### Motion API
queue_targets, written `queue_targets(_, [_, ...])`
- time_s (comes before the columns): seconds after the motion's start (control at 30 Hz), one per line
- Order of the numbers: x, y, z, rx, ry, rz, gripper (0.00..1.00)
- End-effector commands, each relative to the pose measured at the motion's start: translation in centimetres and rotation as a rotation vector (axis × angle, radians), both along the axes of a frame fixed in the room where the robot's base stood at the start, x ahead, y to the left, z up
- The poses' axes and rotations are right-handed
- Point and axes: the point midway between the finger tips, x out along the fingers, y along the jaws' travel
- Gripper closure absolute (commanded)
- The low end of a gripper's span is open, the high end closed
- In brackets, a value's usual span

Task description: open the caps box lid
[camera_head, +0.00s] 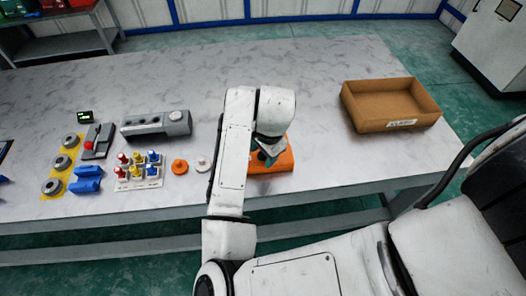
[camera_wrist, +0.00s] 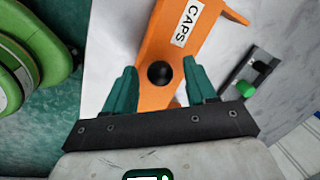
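The orange caps box (camera_head: 284,161) stands near the front edge of the table, partly hidden behind my arm. In the wrist view its orange top (camera_wrist: 205,35) bears a white CAPS label, and a round black knob (camera_wrist: 160,73) sits below the label. My gripper (camera_wrist: 160,68) is open, with one teal finger on each side of the knob. A gap shows between each finger and the knob. In the head view my gripper (camera_head: 268,152) is over the box. The lid looks closed, though much of the box is hidden.
A brown open tray (camera_head: 392,125) stands at the right of the table. Left of my arm are a white disc (camera_head: 203,164), an orange knob part (camera_head: 180,167), a rack of coloured pegs (camera_head: 139,171) and a grey device (camera_head: 156,124). The table between box and tray is clear.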

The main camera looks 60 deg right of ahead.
Motion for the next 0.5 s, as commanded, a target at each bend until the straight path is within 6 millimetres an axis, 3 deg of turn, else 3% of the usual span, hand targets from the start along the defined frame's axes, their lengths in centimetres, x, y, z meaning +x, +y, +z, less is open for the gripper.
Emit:
queue_targets(0.07, [-0.01, -0.02, 0.02, 0.000, 0.000, 0.000, 0.51])
queue_targets(0.5, [-0.02, -0.03, 0.04, -0.001, 0.000, 0.000, 0.94])
